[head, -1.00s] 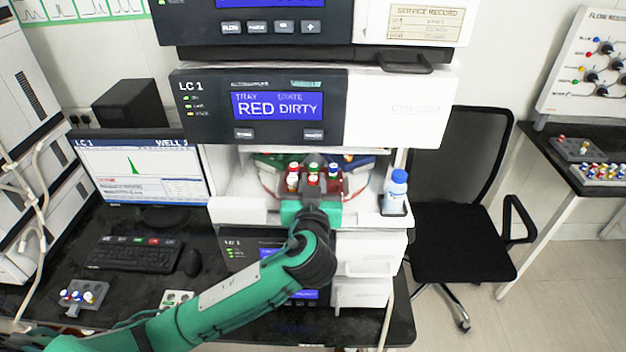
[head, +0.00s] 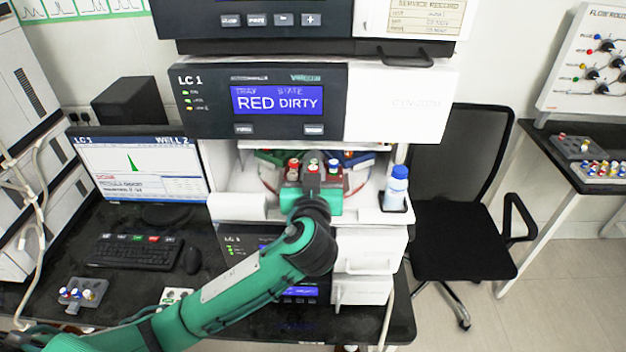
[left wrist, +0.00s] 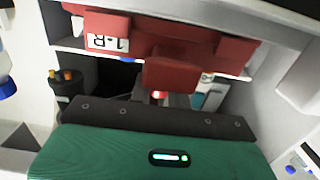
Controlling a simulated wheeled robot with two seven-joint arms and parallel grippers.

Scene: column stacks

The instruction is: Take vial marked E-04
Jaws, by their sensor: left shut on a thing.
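In the left wrist view the red tray (left wrist: 185,42) fills the top, with an upside-down label (left wrist: 108,42). The gripper (left wrist: 172,92) is shut on the tray's red front tab (left wrist: 172,75). My right gripper is out of view.
A white bottle with a blue cap (head: 397,188) stands right of the bay. A small rack with vials (head: 82,292) lies on the bench at left, near the keyboard (head: 135,252). The display (head: 277,100) reads RED DIRTY. More racks (head: 600,170) stand on the right table.

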